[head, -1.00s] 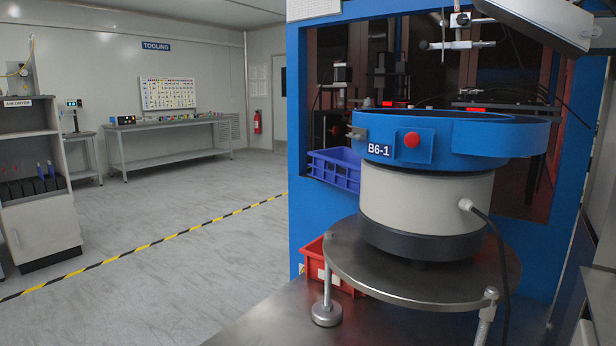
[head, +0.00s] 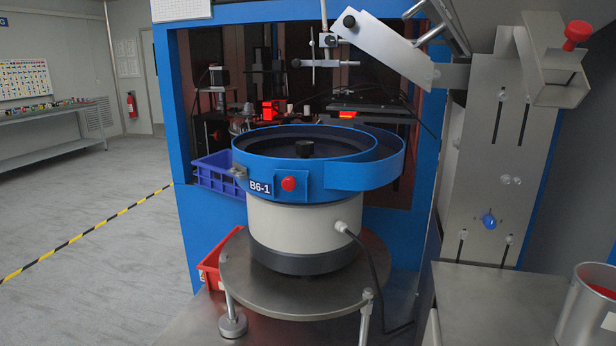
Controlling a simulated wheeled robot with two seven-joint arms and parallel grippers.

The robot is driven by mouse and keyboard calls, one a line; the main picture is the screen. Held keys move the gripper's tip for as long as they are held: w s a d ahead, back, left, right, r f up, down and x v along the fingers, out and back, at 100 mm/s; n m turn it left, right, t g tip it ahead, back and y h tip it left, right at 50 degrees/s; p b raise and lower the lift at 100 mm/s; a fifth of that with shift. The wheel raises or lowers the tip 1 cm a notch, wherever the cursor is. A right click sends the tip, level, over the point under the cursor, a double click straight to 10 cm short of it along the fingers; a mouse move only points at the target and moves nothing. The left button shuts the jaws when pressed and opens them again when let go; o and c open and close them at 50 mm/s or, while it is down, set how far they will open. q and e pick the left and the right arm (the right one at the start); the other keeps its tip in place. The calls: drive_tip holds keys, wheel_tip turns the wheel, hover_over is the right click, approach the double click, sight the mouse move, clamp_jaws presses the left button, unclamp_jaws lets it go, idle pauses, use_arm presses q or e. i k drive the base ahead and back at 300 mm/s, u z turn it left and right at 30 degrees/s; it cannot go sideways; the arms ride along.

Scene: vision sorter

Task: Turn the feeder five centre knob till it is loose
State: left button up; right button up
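The bowl feeder (head: 297,224) has a blue bowl on a pale grey drum with a dark base. It stands on a round metal plate (head: 300,297) with legs. Its label reads B6-1 (head: 260,187). A red round button (head: 289,184) sits on the bowl's front wall. Neither of my grippers is in view.
A blue bin (head: 219,174) and a red bin (head: 211,265) are behind and left of the feeder. A grey chute (head: 385,45) overhangs at upper right. A metal panel with a blue knob (head: 489,221) and a metal canister (head: 587,310) stand right. Floor at left is open.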

sight(305, 149)
drive_tip(key=u, duration=0.65)
drive_tip(key=k, duration=0.8)
drive_tip(key=u, duration=0.6)
